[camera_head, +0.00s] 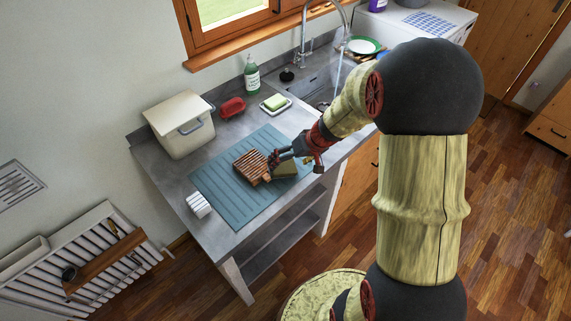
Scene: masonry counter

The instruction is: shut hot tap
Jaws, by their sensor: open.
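A chrome tap (304,48) stands behind the sink (317,78), its spout arching to the right. A thin pale stream of water (340,65) runs down from the spout. The tap's handle is too small to make out, and I cannot tell hot from cold. My gripper (272,168) is open, low over the counter mat and well in front of the tap. It is beside a slatted wooden rack (250,166); I cannot tell whether they touch. My arm hides the right part of the sink.
The teal mat (215,188) carries the rack and an olive block (287,169). A green bottle (251,77), soap dish (275,106), red object (232,107) and cream bin (180,124) stand behind. A white rack (199,205) is at the counter's left front. A window (232,12) is above.

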